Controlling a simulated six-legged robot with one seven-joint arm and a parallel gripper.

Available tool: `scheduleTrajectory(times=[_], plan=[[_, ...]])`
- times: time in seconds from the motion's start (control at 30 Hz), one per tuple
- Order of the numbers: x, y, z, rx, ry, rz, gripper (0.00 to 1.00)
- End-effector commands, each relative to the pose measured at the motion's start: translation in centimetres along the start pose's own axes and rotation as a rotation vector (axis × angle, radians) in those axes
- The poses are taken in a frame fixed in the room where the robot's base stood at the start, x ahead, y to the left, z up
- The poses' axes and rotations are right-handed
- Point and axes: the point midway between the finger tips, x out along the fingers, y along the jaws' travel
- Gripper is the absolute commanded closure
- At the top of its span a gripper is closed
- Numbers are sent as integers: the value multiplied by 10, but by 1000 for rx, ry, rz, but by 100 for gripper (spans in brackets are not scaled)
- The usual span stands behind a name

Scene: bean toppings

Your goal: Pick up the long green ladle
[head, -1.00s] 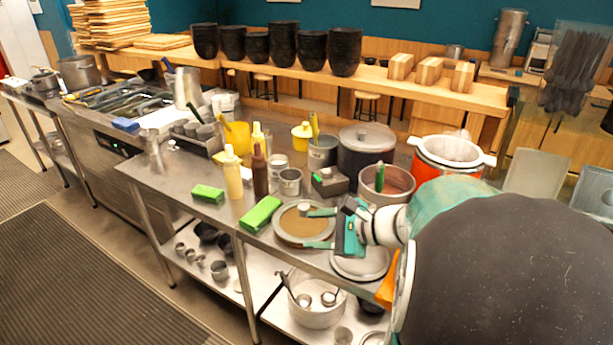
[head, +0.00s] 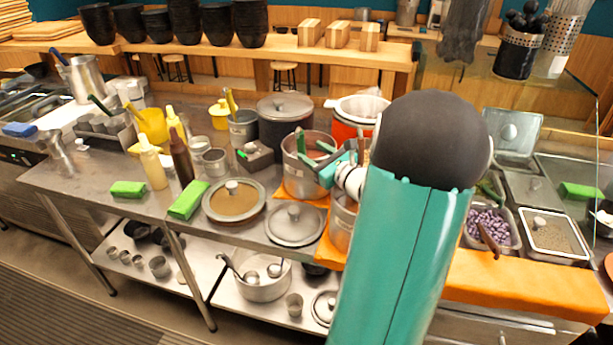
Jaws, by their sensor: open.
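A long green ladle (head: 301,143) stands in a round metal pot (head: 303,182) near the middle of the counter. Only its green handle shows above the rim; its lower end is hidden inside the pot. My gripper (head: 315,155) is open over the right side of this pot, with its fingers pointing left toward the handle. The fingers are close to the handle, and I cannot tell whether they touch it. My own arm hides the area to the right of the pot.
A lidded dark pot (head: 284,105) and an orange-red pot (head: 358,112) stand behind. Metal lids (head: 295,224) lie in front. Yellow and brown bottles (head: 181,158) and green sponges (head: 188,200) are at left. A bean container (head: 490,228) is at right.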

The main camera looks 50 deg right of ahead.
Motion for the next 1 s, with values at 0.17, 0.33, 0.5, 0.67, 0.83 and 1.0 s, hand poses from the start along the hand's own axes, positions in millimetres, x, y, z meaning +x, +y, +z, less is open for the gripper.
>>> scheduleTrajectory(times=[0.17, 0.33, 0.5, 0.67, 0.83, 1.0], plan=[[13, 0, 1, -1, 0, 2, 52], [39, -1, 3, 0, 0, 2, 52], [56, -1, 3, -1, 0, 1, 52], [58, -2, 3, -1, 1, 1, 52], [57, -2, 3, -1, 1, 1, 71], [57, -2, 3, -1, 1, 1, 100]])
